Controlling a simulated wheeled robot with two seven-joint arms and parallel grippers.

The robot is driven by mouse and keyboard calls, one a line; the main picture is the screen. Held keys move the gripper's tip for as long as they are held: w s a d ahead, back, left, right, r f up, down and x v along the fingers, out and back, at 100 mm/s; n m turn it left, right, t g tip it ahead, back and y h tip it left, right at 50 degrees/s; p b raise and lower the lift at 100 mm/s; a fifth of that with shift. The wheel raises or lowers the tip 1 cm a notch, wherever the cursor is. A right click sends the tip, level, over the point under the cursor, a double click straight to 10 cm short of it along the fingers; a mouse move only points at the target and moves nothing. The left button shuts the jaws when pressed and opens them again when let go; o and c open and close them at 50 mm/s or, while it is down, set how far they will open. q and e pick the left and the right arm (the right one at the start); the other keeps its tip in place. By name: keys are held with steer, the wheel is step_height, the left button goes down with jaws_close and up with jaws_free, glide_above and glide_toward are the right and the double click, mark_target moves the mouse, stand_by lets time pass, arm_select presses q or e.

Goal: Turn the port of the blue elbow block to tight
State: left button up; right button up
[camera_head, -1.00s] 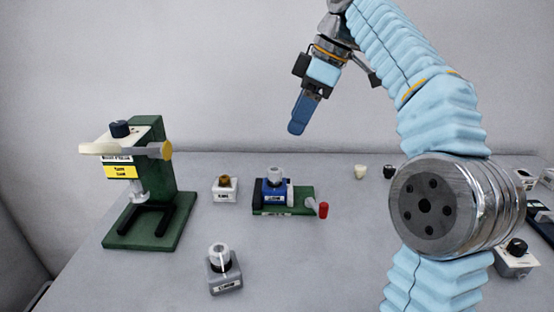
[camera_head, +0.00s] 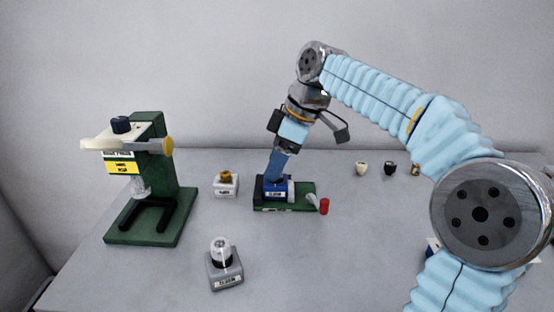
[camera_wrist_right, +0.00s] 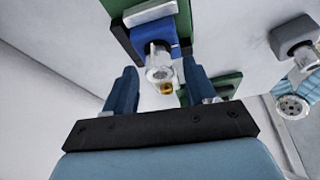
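The blue elbow block (camera_head: 282,193) sits in a green fixture (camera_head: 303,190) with a red-knobbed handle at mid-table. In the right wrist view, the blue block (camera_wrist_right: 150,40) carries a pale, cylindrical port (camera_wrist_right: 159,64). My right gripper (camera_head: 275,178) is down at the top of the block in the head view, and hides the port there. In the right wrist view, its two fingers (camera_wrist_right: 160,76) are apart, with the port's end in the gap between the tips. I cannot tell whether either finger touches it. My left gripper is not in view.
A green press stand (camera_head: 150,232) is at the left. A white block with a brass top (camera_head: 226,185) stands left of the fixture. A grey block with a clear top (camera_head: 226,268) stands nearer. Several small caps (camera_head: 389,168) lie at the back right.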

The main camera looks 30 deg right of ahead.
jaws_close()
steer(key=m+t+b, duration=0.1)
steer(key=m+b, duration=0.1)
steer(key=m, duration=0.1)
steer(key=shift+f+h, duration=0.1)
steer(key=shift+h, duration=0.3)
steer(key=m, duration=0.2)
steer(key=m+h+b, duration=0.1)
steer(key=m, duration=0.1)
steer(key=shift+m+h, duration=0.3)
steer(key=m+h, duration=0.1)
steer(key=m, duration=0.1)
steer(key=shift+s+a+m+t, duration=0.1)
steer(key=shift+m+t, duration=0.2)
steer(key=m+h, duration=0.1)
steer(key=m, duration=0.1)
steer(key=shift+m, duration=0.4)
steer(key=m+h, duration=0.1)
steer(key=m, duration=0.2)
steer(key=m+g+h+p, duration=0.1)
steer(key=m, duration=0.2)
steer(key=shift+a, duration=0.15)
steer(key=shift+m, duration=0.4)
